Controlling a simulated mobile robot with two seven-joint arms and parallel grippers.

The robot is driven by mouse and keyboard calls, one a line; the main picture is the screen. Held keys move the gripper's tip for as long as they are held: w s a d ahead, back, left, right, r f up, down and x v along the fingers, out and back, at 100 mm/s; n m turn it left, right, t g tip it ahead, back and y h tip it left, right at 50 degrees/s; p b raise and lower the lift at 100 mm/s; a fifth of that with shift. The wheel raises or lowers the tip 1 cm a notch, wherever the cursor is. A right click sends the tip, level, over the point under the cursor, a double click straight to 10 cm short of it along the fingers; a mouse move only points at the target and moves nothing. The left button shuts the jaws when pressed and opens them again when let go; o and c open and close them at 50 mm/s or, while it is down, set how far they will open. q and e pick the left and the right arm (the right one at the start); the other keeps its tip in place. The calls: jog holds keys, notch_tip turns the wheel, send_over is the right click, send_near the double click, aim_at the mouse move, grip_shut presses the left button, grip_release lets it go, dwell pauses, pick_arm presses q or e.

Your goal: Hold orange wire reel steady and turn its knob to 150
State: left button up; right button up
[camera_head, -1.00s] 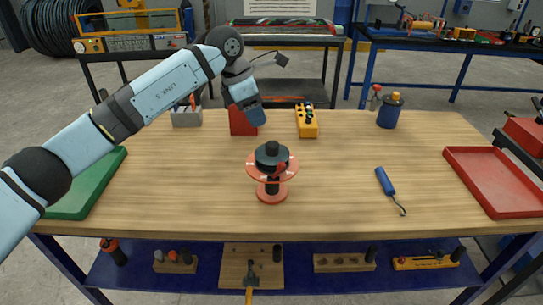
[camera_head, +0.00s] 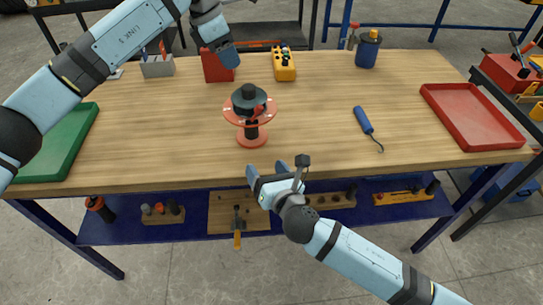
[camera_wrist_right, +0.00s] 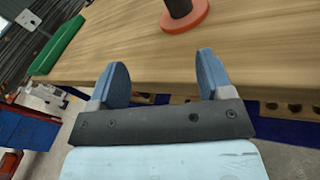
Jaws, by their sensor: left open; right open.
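The orange wire reel (camera_head: 251,118) stands upright on the wooden table, with a round orange base, an orange disc and a dark top. Its base (camera_wrist_right: 186,16) shows at the top of the right wrist view; the upper part is out of frame there. A small red-orange part on the disc's near right side may be the knob; its reading is too small to tell. My left gripper (camera_head: 222,55) is above the back of the table, behind and left of the reel, apart from it. My right gripper (camera_head: 279,172) is open and empty at the front edge, below the reel.
A red box (camera_head: 213,68), a yellow button box (camera_head: 284,66) and a blue canister (camera_head: 368,50) stand at the back. A blue-handled hook tool (camera_head: 366,125) lies right of the reel.

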aim_at(252, 122)
jog(key=w+r+n, duration=0.1)
jog(key=w+d+n+t, duration=0.1)
jog(key=w, duration=0.1)
jog(key=shift+d+r+n, duration=0.15)
jog(key=shift+r+n, duration=0.2)
jog(key=shift+n, duration=0.05)
jog(key=x, duration=1.3)
jog(key=shift+w+d+r, duration=0.1)
jog(key=shift+w+d, duration=0.05)
jog(key=shift+w, duration=0.15)
jog(key=shift+c, duration=0.5)
